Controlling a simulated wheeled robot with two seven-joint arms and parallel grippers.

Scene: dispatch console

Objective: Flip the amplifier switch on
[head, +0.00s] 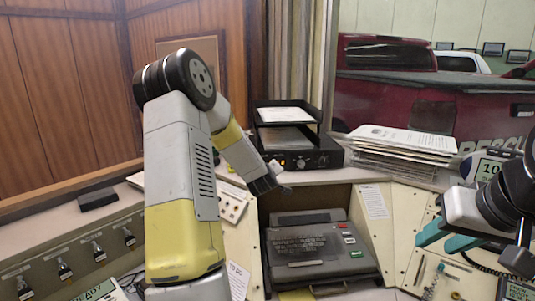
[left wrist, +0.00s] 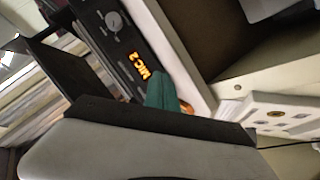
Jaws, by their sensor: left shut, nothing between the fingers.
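The amplifier (head: 312,160) is a black box with knobs and a small orange light on its front, standing on the console's upper ledge in the head view. In the left wrist view its black front (left wrist: 120,45) shows tilted, with a round knob and a lit "MIC 2" label. My left gripper (head: 277,168) is at the amplifier's front left, shut and empty. Its teal fingertip (left wrist: 162,92) lies close by the lit label; I cannot tell whether it touches. The switch itself is not clearly visible. My right gripper (head: 446,238) is open and empty at the right.
A black paper tray (head: 287,113) sits on top of the amplifier. A stack of papers (head: 402,145) lies to its right. A typewriter-like machine (head: 320,250) stands in the recess below. Switch panels flank both sides, and a handset device (head: 487,168) is at the right.

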